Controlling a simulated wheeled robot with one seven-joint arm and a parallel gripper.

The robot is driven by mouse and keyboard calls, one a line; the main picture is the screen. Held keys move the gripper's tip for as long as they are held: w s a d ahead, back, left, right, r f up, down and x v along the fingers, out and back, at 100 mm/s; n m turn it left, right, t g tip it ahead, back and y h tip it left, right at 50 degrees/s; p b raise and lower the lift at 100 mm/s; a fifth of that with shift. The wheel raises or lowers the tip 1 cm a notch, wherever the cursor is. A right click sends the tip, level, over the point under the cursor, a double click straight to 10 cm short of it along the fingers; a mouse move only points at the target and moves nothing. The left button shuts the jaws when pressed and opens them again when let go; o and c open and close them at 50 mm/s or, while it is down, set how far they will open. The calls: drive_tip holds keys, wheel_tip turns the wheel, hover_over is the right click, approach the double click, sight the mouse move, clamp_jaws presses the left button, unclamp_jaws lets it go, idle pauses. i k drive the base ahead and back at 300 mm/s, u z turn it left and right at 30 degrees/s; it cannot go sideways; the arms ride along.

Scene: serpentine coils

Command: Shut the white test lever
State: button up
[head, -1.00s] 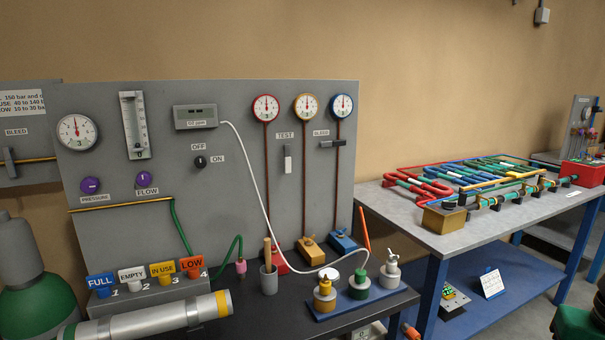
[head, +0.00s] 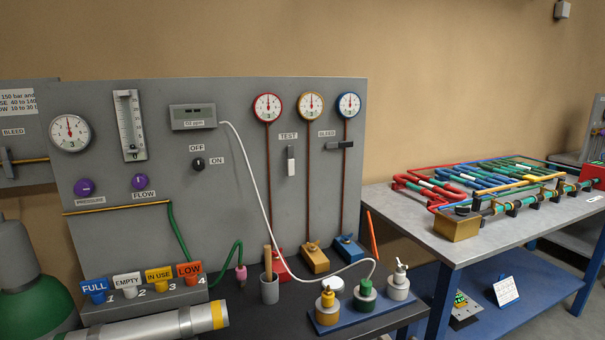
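The white test lever (head: 291,160) is on the grey upright panel (head: 230,200), under the TEST label (head: 288,136). Its handle stands vertical, in line with the pipe run beside it. A dark lever (head: 340,145) under the BLEED label (head: 327,133) lies horizontal, to its right. Three round gauges, red-rimmed (head: 268,107), yellow-rimmed (head: 310,106) and blue-rimmed (head: 348,105), sit above on copper-coloured pipes. My gripper is not in the head view.
A dark bench below the panel holds a grey cup (head: 269,290), capped bottles on a blue tray (head: 372,318) and a silver cylinder (head: 150,325). A white hose (head: 262,200) hangs in front of the panel. A table with coloured coils (head: 480,185) stands right.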

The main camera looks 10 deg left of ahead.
sight(290, 160)
drive_tip(key=i, duration=0.95)
drive_tip(key=u, duration=0.05)
